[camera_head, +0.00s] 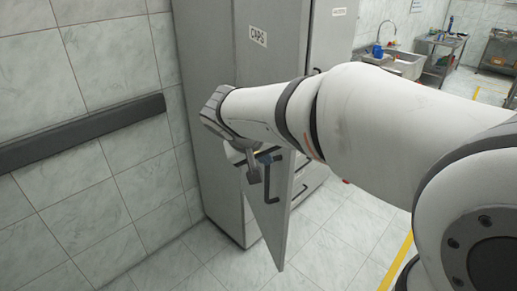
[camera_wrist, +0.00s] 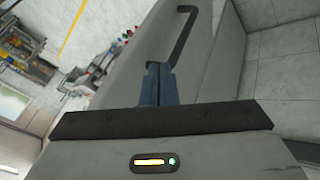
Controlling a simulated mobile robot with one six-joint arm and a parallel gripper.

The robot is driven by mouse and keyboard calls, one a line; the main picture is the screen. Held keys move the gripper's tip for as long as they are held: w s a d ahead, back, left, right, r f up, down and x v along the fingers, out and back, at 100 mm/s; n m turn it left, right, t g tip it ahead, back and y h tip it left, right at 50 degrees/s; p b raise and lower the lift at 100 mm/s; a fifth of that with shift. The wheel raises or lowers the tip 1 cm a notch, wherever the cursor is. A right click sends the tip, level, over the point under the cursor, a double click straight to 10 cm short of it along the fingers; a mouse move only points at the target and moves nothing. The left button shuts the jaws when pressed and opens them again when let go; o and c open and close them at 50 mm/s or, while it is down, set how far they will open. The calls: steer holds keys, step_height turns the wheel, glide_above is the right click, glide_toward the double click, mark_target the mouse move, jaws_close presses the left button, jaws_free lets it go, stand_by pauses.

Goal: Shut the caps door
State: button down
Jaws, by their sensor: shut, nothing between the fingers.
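The grey caps door (camera_head: 279,225) stands ajar, its lower corner swung out from the tall grey cabinet (camera_head: 222,185). A "CAPS" label (camera_head: 258,36) is on the grey panel above; my arm hides the stretch between. A dark bar handle (camera_head: 271,192) is on the door's face, and it also shows in the wrist view (camera_wrist: 184,38). My gripper (camera_head: 269,157) is shut and empty, close to the door face by the handle. In the wrist view its blue fingers (camera_wrist: 159,84) are together just below the handle; whether they touch the door or handle I cannot tell.
A tiled wall with a dark rail (camera_head: 80,133) is on the left. A sink (camera_head: 402,65) and metal tables (camera_head: 440,60) are at the back right. The tiled floor right of the door is clear, with a yellow line (camera_head: 398,262).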

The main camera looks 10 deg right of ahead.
steer(key=p, duration=0.2)
glide_toward(281, 174)
steer(key=x, duration=0.4)
steer(key=shift+d+f, duration=0.1)
steer(key=shift+f, duration=0.25)
steer(key=shift+s, duration=0.1)
steer(key=shift+d, duration=0.1)
